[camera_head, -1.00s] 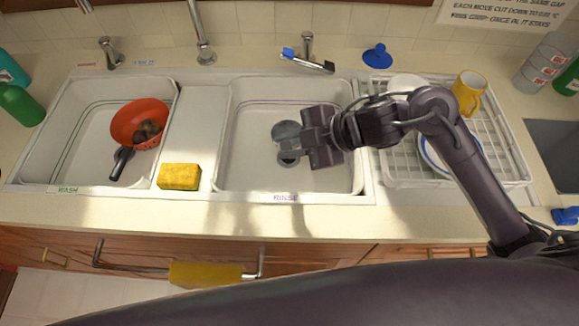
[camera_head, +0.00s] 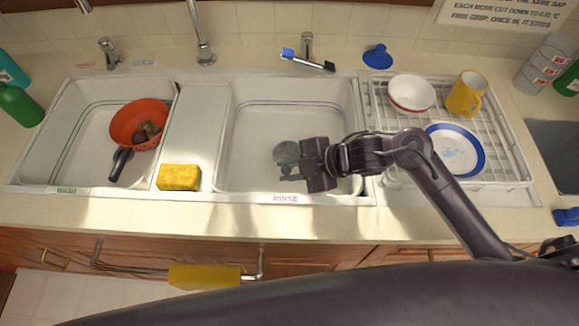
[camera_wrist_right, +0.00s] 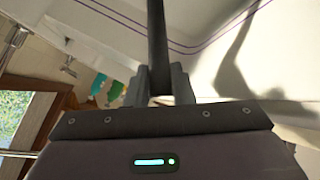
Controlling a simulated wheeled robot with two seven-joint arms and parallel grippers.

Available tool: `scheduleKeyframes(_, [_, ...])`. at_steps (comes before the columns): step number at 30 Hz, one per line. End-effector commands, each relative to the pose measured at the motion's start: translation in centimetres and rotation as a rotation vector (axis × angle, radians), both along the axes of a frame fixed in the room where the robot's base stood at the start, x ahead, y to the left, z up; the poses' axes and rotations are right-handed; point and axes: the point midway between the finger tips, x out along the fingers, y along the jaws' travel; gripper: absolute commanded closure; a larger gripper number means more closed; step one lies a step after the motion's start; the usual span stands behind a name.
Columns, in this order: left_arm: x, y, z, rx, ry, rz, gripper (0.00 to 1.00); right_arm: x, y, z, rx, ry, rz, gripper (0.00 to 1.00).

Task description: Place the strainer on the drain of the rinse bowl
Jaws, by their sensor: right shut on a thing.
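The strainer (camera_head: 286,151) shows in the head view as a grey round disc in the rinse bowl (camera_head: 245,150). My right gripper (camera_head: 293,172) reaches in from the right and is shut on the strainer. In the wrist view, the fingers (camera_wrist_right: 158,88) close around a dark upright bar, seemingly part of the strainer. The drain is hidden in the head view, behind the strainer and gripper. I cannot tell whether the strainer touches the bowl floor. My left gripper is not in view.
The wash bowl (camera_head: 65,150) at left holds a red colander (camera_head: 125,120). A yellow sponge (camera_head: 179,177) lies between the bowls. A dish rack (camera_head: 505,150) with a bowl, mug and plate stands right. The rinse bowl's left side is clear.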

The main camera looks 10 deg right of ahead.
Motion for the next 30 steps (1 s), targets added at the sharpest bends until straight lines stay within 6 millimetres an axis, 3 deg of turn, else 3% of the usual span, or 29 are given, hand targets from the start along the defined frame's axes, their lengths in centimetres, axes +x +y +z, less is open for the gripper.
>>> scheduleKeyframes(1, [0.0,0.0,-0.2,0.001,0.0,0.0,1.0,0.0,0.0,-0.3,0.0,-0.001,0.001,1.0])
scheduleKeyframes(2, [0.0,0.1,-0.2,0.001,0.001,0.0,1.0,0.0,0.0,-0.3,0.0,0.001,0.001,0.78])
scheduleKeyframes(7, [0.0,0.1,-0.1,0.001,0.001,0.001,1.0,0.0,0.0,-0.2,0.0,0.0,0.0,0.57])
scheduleKeyframes(17, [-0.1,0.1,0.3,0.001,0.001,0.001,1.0,0.0,0.0,0.4,0.001,0.0,0.0,0.57])
scheduleKeyframes(22, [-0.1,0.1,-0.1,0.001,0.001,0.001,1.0,-0.8,-1.8,1.5,-0.004,-0.003,0.001,0.57])
scheduleKeyframes(30, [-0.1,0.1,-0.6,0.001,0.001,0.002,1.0,-2.7,-6.1,5.0,-0.006,-0.001,0.001,0.57])
